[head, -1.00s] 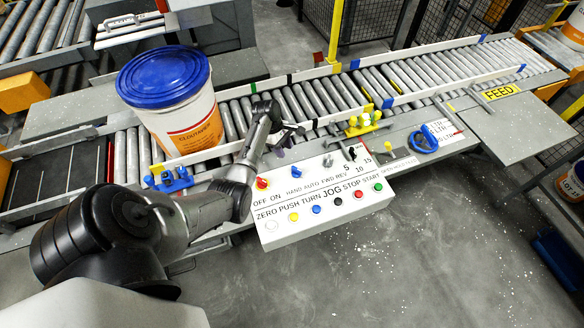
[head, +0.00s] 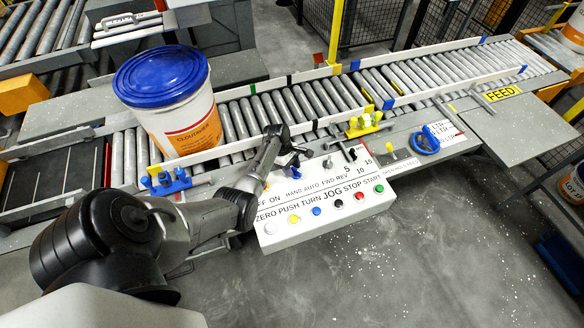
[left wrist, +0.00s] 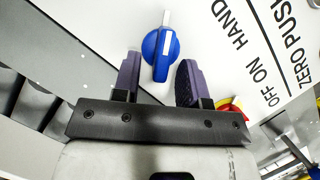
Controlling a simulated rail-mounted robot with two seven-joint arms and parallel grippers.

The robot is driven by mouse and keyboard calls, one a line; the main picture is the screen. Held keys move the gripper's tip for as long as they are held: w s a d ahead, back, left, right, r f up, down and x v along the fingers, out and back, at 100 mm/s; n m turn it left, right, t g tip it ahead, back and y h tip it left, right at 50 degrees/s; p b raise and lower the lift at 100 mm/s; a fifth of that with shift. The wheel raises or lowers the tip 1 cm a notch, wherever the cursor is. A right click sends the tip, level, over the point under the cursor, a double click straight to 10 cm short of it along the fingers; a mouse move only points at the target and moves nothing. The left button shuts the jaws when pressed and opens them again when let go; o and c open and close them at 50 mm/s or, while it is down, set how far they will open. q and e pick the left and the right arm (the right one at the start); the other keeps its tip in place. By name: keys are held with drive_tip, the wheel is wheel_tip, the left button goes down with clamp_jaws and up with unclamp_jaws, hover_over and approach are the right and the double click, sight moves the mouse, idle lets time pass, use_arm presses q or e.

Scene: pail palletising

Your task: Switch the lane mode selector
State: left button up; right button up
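The selector (left wrist: 160,54) is a blue round knob with a white pointer bar, on the white control panel (head: 330,203) near the HAND lettering. In the left wrist view the pointer is turned toward the top of the picture. My left gripper (left wrist: 159,76) is open, with one dark purple finger on each side of the knob's lower part. I cannot tell whether either finger touches it. In the head view my left gripper (head: 288,152) is over the panel's upper edge and largely covers the knob. My right gripper is not in view.
A red-and-yellow switch (left wrist: 232,106) sits close beside the right finger. Coloured push buttons (head: 338,200) line the panel's front. A white pail (head: 185,125) with a blue lid stands on the roller conveyor behind. A yellow clamp (head: 362,126) and blue handwheel (head: 425,141) are to the right.

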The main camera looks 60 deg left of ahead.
use_arm(q)
drive_tip(key=shift+c, duration=0.2)
clamp_jaws()
drive_tip(key=shift+w+a+r+m+g+p, duration=0.1)
drive_tip(key=shift+m+g+p, duration=0.1)
drive_tip(key=shift+m, duration=0.35)
drive_tip(key=shift+w+m+g+p, duration=0.1)
drive_tip(key=shift+m+g, duration=0.1)
drive_tip(key=shift+m, duration=0.35)
drive_tip(key=m, duration=0.1)
drive_tip(key=m+g, duration=0.1)
drive_tip(key=shift+w+m+h, duration=0.25)
drive_tip(key=shift+m+h, duration=0.05)
drive_tip(key=m+g, duration=0.1)
drive_tip(key=m, duration=0.2)
drive_tip(key=w+m+g+b, duration=0.1)
drive_tip(key=m, duration=0.2)
drive_tip(key=shift+w+d+m+g+y+b, duration=0.15)
drive_tip(key=shift+m+g+y, duration=0.2)
drive_tip(key=shift+m, duration=0.4)
drive_tip(key=shift+w+d+m+g+y+b, duration=0.15)
drive_tip(key=shift+m+g+y, duration=0.15)
drive_tip(key=shift+m, duration=0.45)
drive_tip(key=shift+s, duration=0.1)
